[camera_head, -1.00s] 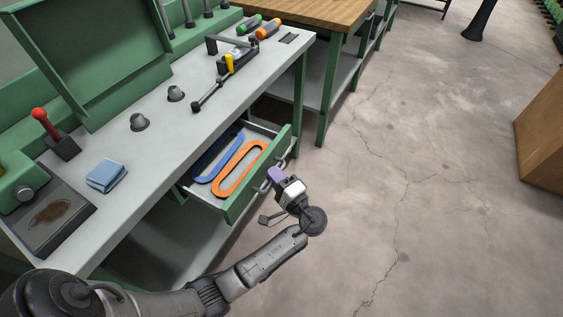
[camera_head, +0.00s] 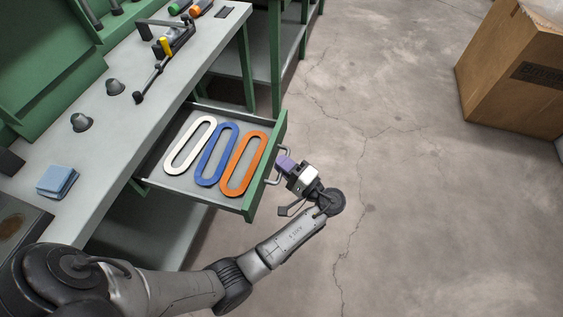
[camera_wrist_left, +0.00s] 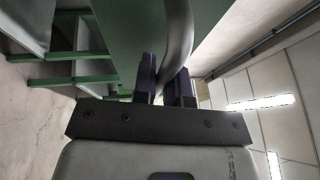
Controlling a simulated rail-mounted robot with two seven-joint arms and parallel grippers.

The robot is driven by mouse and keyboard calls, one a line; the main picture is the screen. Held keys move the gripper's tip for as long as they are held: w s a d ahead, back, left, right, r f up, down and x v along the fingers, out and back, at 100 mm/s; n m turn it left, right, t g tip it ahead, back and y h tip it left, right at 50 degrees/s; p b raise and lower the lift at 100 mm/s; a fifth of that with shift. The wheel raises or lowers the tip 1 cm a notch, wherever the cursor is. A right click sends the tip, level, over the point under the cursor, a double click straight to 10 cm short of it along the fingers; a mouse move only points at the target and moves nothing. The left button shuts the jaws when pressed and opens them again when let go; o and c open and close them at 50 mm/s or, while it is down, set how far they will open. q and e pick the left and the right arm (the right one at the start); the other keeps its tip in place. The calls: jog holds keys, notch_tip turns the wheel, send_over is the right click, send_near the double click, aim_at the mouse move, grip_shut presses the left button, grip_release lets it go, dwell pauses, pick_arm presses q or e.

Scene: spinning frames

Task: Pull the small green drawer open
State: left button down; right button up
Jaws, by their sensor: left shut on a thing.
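The small green drawer (camera_head: 250,207) stands well out from under the grey workbench top in the head view. A white ring (camera_head: 190,146), a blue ring (camera_head: 217,155) and an orange ring (camera_head: 243,164), all long ovals, lie in it. My left gripper (camera_head: 284,164) is at the drawer's front, shut on its metal handle (camera_head: 276,180). In the left wrist view the purple fingers (camera_wrist_left: 165,82) close around the curved handle bar (camera_wrist_left: 178,40). My right gripper is not in view.
The bench top (camera_head: 118,120) holds a folded blue cloth (camera_head: 57,181), dark knobs (camera_head: 81,122) and a black lever tool (camera_head: 160,72). A cardboard box (camera_head: 510,75) stands at the upper right. The floor right of the drawer is clear.

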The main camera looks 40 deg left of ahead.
pick_arm(q)
jog(key=c, duration=1.4)
grip_release()
jog(key=shift+c, duration=0.2)
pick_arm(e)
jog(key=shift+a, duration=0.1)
